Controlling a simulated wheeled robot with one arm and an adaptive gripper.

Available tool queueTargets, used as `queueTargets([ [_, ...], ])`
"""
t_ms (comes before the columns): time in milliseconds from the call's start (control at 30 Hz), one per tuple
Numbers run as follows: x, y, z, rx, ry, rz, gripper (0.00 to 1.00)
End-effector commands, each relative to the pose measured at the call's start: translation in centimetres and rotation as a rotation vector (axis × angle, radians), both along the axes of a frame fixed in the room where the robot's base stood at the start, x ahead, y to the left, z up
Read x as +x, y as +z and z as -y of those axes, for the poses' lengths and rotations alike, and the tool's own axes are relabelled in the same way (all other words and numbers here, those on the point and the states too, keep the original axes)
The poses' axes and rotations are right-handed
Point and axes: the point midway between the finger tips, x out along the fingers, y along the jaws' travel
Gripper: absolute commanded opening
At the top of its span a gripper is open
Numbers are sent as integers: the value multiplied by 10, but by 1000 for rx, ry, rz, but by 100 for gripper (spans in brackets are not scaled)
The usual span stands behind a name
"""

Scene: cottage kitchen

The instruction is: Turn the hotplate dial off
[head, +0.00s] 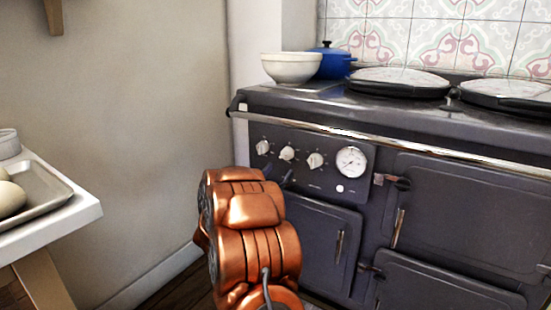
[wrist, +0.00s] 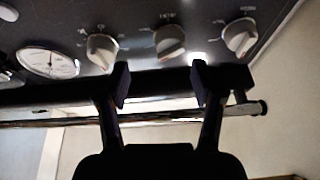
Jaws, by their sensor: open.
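Three white dials sit in a row on the dark front panel of the range: the left dial (head: 262,147), the middle dial (head: 287,153) and the right dial (head: 315,160). Their labels are too small to read, so I cannot tell which is the hotplate dial. The wrist view shows the row reversed, with the middle dial (wrist: 170,41) between the right dial (wrist: 102,48) and the left dial (wrist: 240,38). My gripper (wrist: 160,80) is open and empty, its two dark fingertips apart and lined up roughly with the middle dial. In the head view my copper arm hides part of the panel below.
A round gauge (head: 351,162) is right of the dials. A metal rail (head: 400,143) runs along the range front above them. A white bowl (head: 291,67) and blue pot (head: 333,60) stand on top. A table with a tray (head: 45,195) is at left.

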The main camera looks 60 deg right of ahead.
Motion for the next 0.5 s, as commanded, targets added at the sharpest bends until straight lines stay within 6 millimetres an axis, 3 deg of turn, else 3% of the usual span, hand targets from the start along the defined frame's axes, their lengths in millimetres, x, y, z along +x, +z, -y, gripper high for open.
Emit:
queueTargets([
  [200,16,9,14,-4,28,5,67],
  [500,21,24,44,-4,33,4,67],
])
